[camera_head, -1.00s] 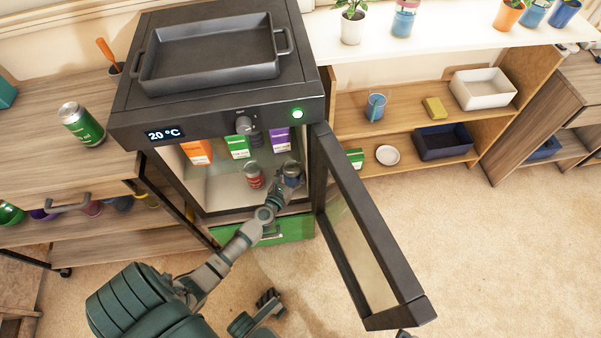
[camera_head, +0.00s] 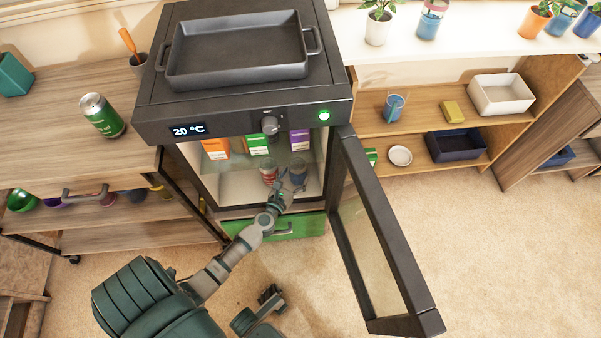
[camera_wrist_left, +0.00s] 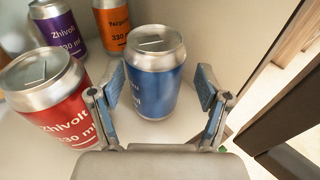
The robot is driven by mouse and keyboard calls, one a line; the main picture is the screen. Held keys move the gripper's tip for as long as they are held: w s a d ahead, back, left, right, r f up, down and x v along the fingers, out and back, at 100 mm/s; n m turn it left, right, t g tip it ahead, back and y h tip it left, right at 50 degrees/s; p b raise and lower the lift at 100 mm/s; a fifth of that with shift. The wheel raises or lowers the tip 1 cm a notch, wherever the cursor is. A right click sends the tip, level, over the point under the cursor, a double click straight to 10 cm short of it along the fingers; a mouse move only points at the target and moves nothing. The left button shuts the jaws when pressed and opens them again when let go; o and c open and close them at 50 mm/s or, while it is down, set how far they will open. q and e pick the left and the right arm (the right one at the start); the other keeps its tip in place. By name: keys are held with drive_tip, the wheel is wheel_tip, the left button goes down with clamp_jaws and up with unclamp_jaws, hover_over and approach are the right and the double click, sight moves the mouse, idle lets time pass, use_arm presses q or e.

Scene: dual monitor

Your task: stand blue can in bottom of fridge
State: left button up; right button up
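The blue can (camera_wrist_left: 155,80) stands upright on the white floor of the fridge (camera_head: 235,187). In the left wrist view it is between the spread fingers of my left gripper (camera_wrist_left: 160,100), with a visible gap to the right finger. My left gripper (camera_head: 287,188) reaches into the open fridge from the front, and the blue can (camera_head: 298,171) is just beyond it in the head view. A dark part of my own body (camera_head: 270,295), low in the head view, may be my right gripper; its fingers are too small to read.
A red can (camera_wrist_left: 45,95) stands close left of the left finger. A purple can (camera_wrist_left: 58,30) and an orange can (camera_wrist_left: 120,22) are behind. The open fridge door (camera_head: 385,235) stands out to the right. A green can (camera_head: 102,115) is on the left cabinet.

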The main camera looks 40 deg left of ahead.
use_arm(q)
drive_tip(key=f+v, duration=0.1)
drive_tip(key=v, duration=0.7)
drive_tip(key=shift+s+r, duration=0.2)
drive_tip(key=shift+r, duration=0.1)
drive_tip(key=shift+a, duration=0.2)
